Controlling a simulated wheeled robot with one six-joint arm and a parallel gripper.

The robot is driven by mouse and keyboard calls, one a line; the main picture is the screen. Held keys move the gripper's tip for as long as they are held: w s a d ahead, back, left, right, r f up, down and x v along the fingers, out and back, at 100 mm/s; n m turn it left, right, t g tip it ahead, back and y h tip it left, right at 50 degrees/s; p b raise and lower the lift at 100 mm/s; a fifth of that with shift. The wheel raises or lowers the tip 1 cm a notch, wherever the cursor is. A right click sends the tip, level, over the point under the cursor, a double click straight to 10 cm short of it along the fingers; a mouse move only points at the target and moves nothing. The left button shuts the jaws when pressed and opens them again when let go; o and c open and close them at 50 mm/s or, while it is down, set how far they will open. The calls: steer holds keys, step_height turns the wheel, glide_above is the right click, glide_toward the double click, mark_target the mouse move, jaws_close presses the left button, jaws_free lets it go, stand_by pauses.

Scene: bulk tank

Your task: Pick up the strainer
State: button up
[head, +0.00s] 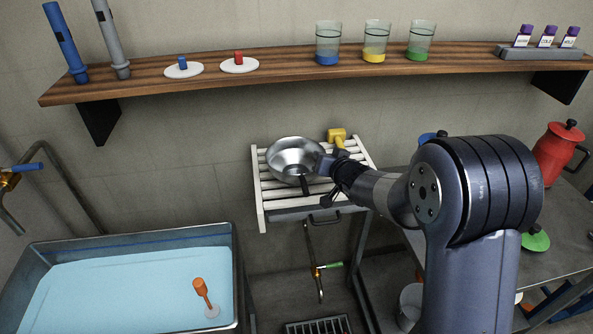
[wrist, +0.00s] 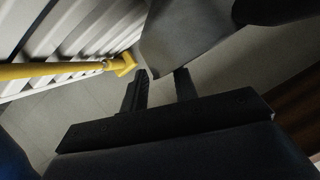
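The strainer (head: 290,154) is a shiny metal bowl on a white slatted rack (head: 259,200) against the wall in the head view. A short dark piece shows below its front rim; I cannot tell whether it is a handle or part of my gripper. My gripper (head: 318,178) is at the bowl's right side. In the wrist view my gripper's two dark fingers (wrist: 162,72) stand apart with a gap between them. A smooth grey surface (wrist: 190,40), likely the strainer, lies just beyond the fingertips. I cannot tell whether they touch it.
A yellow mallet (head: 337,135) lies on the rack behind the strainer; its handle (wrist: 60,70) shows in the wrist view. A wooden shelf (head: 290,75) with glasses runs above. A water-filled tank (head: 235,270) is at lower left. A metal table (head: 565,210) stands right.

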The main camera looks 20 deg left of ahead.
steer(key=shift+x, duration=1.7)
steer(key=shift+c, duration=0.3)
jaws_close()
